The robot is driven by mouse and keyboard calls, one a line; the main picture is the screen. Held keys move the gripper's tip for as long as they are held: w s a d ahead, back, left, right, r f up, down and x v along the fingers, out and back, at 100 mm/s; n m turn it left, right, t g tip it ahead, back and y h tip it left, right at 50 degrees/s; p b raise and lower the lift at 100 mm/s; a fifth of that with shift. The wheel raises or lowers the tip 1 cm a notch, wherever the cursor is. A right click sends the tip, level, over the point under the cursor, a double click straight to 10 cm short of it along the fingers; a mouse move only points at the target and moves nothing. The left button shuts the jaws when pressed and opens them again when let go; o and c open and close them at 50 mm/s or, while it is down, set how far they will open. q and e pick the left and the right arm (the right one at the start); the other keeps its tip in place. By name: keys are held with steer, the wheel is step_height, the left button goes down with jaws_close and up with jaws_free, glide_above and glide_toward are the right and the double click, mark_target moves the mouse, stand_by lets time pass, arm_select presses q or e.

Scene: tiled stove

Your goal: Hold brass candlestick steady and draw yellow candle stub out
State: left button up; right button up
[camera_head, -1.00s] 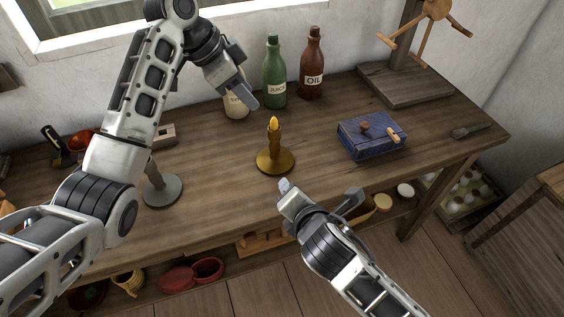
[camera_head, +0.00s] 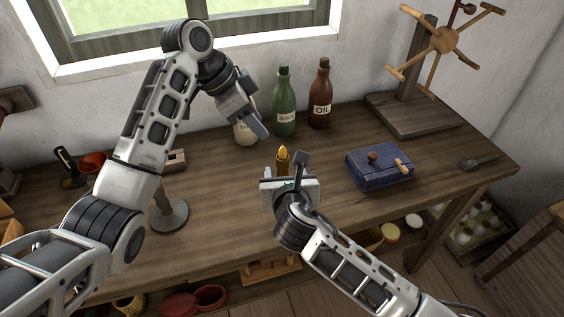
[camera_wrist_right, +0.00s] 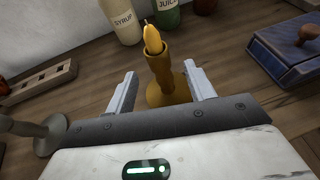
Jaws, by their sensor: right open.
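The brass candlestick (camera_head: 283,170) stands upright on the bench, its base hidden behind my right gripper in the head view. The yellow candle stub (camera_head: 283,153) sits in its top; it also shows in the right wrist view (camera_wrist_right: 152,40). My right gripper (camera_wrist_right: 160,78) is open, with one finger on each side of the candlestick stem (camera_wrist_right: 161,66); no contact is visible. My left gripper (camera_head: 260,128) hangs above and left of the candle, in front of the syrup bottle. It is apart from the candle; its finger gap cannot be made out.
Behind stand a syrup bottle (camera_head: 244,134), a green juice bottle (camera_head: 284,105) and a brown oil bottle (camera_head: 320,98). A blue box (camera_head: 380,172) lies to the right. A wooden wheel stand (camera_head: 418,115) is at the back right.

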mark_target(283, 167)
steer(key=x, duration=0.6)
steer(key=shift+w+f, duration=0.15)
steer(key=shift+w, duration=0.15)
steer(key=shift+c, duration=0.3)
steer(key=c, duration=1.1)
